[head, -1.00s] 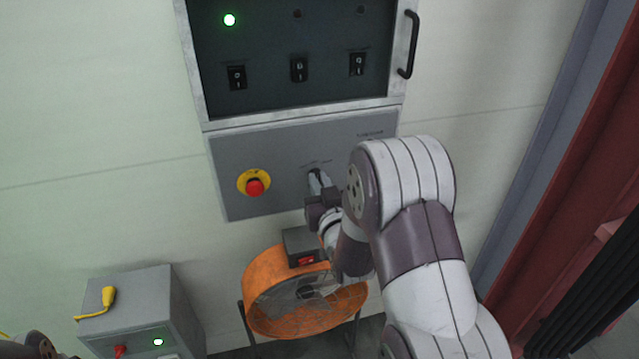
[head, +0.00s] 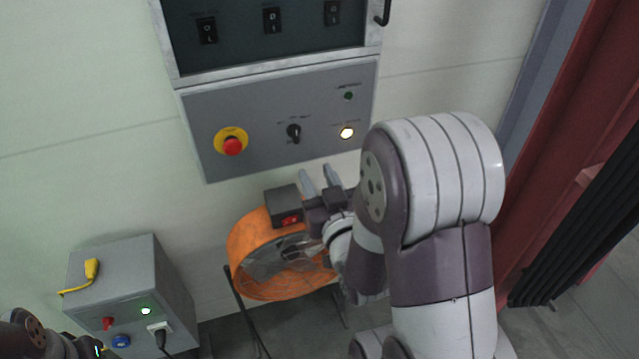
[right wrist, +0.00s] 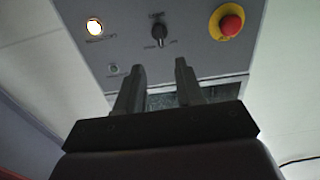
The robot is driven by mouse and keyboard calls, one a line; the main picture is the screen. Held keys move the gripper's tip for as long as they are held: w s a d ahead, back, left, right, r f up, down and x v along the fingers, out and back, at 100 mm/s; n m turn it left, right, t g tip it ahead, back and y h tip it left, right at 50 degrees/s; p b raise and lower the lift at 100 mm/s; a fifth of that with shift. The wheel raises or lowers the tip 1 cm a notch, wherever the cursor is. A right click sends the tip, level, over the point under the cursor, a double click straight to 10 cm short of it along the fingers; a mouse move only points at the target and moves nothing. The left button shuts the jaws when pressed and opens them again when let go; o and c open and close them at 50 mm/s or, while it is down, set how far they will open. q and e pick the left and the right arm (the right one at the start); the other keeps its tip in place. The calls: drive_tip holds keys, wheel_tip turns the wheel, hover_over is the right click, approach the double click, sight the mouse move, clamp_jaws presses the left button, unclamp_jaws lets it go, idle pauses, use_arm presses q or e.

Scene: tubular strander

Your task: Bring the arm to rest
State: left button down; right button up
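My right gripper (head: 320,178) is open and empty in front of the wall, just below the grey control panel (head: 225,110). Its two fingers are apart with nothing between them in the right wrist view (right wrist: 158,75). The black rotary switch (head: 293,132) on the panel is a short way above and left of the fingertips, not touched. It also shows in the right wrist view (right wrist: 159,32). My left arm shows only in part at the bottom left corner of the head view; whether its gripper is open cannot be told.
A red emergency button (head: 233,146) and a lit white lamp (head: 347,132) are on the panel. An orange fan (head: 262,268) stands close below my right gripper. A grey box (head: 125,290) with a yellow plug (head: 91,268) stands at lower left. A red frame (head: 590,110) rises at right.

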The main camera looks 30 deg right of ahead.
drive_tip(key=shift+s+a, duration=0.1)
drive_tip(key=shift+s, duration=0.25)
drive_tip(key=s+f+g+y, duration=0.2)
drive_tip(key=s+f+g, duration=0.1)
drive_tip(key=f+g, duration=0.75)
drive_tip(key=s+a+n+g+y, duration=0.2)
drive_tip(key=s+a+n+g, duration=0.1)
drive_tip(key=a, duration=0.6)
drive_tip(key=shift+s+a+f+g, duration=0.2)
drive_tip(key=shift+s+g, duration=0.45)
drive_tip(key=shift+g, duration=0.6)
